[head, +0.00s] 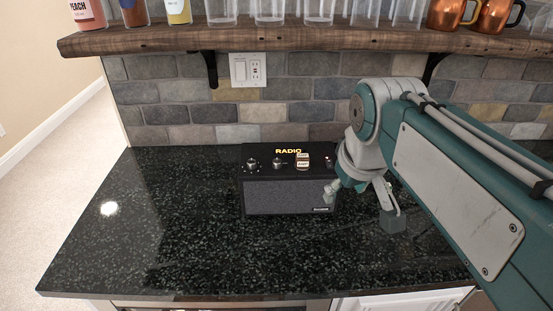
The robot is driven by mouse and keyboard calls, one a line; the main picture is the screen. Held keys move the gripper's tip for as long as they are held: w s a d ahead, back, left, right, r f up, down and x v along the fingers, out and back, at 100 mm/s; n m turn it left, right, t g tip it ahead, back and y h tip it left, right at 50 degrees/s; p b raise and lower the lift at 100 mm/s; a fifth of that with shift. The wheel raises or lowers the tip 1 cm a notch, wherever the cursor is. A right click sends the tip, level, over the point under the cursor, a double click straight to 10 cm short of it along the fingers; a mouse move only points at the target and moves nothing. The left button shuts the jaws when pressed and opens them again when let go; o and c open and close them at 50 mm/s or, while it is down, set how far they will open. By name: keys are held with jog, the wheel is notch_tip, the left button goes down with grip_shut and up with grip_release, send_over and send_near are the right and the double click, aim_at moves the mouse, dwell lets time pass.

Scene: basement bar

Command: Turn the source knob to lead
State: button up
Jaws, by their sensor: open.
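A black radio (289,197) stands on the dark counter with its grey grille facing me and "RADIO" lit on its top panel. A silver knob (252,163) sits at the panel's left, and a second knob (280,162) is right of it. Two small pale label plates or buttons (302,160) lie further right. The lettering is too small to tell which knob is the source knob or where it points. My gripper (362,207) is open and empty at the radio's right front, fingers spread. Its left finger overlaps the radio's right edge; I cannot tell whether they touch.
The speckled black counter (130,225) is clear left of and in front of the radio. A wooden shelf (330,38) with bottles, clear glasses and copper mugs (447,14) overhangs the back. A white wall plate (247,70) is on the brick wall. My arm covers the right side.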

jog(key=w+a+r+n+g, duration=0.2)
jog(key=w+a+r+n, duration=0.15)
jog(key=w, duration=0.65)
jog(key=n+g, duration=0.2)
jog(key=n, duration=0.2)
send_over(276, 161)
notch_tip(276, 161, down, 2)
jog(key=shift+h, duration=0.3)
notch_tip(276, 161, down, 11)
jog(key=shift+w+f, duration=0.1)
grip_shut()
